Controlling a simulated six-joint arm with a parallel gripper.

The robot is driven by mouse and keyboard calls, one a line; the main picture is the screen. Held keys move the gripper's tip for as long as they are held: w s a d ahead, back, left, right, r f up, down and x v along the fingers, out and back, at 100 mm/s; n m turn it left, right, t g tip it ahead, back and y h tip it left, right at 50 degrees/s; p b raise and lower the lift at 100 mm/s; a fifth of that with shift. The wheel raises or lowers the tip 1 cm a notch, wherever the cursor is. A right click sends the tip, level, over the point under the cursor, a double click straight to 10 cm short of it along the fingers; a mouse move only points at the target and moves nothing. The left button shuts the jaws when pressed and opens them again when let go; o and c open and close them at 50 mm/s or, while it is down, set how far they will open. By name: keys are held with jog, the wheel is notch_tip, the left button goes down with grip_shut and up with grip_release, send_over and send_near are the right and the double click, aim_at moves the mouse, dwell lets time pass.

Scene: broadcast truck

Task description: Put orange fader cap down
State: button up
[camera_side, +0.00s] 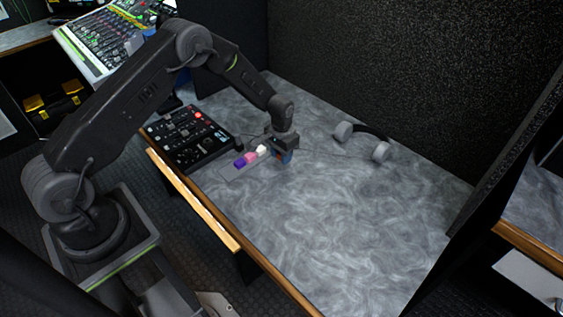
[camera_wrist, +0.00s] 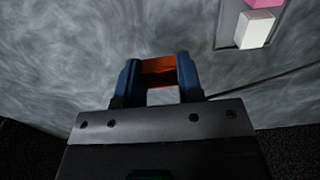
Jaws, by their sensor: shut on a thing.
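My gripper (camera_wrist: 160,78) is shut on the orange fader cap (camera_wrist: 158,66), which shows between the two blue fingers in the wrist view. In the side view my gripper (camera_side: 284,157) is low over the grey marbled desk, just right of a small grey tray (camera_side: 229,174). The cap is mostly hidden there, and I cannot tell whether it touches the desk. The tray holds a purple cap (camera_side: 239,162), a pink cap (camera_side: 250,158) and a white cap (camera_side: 262,150) in a row. The white cap (camera_wrist: 254,33) and pink cap (camera_wrist: 264,3) also show at the wrist view's upper right.
A black control panel (camera_side: 187,136) with buttons lies left of the tray. Grey-and-black headphones (camera_side: 371,134) lie to the right, near the dark back wall. A thin cable runs across the desk. The front right of the desk (camera_side: 350,225) is clear.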

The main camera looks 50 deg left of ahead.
aim_at(282, 168)
jog(key=shift+f, duration=1.75)
jog(key=shift+f, duration=0.1)
jog(key=o, duration=0.9)
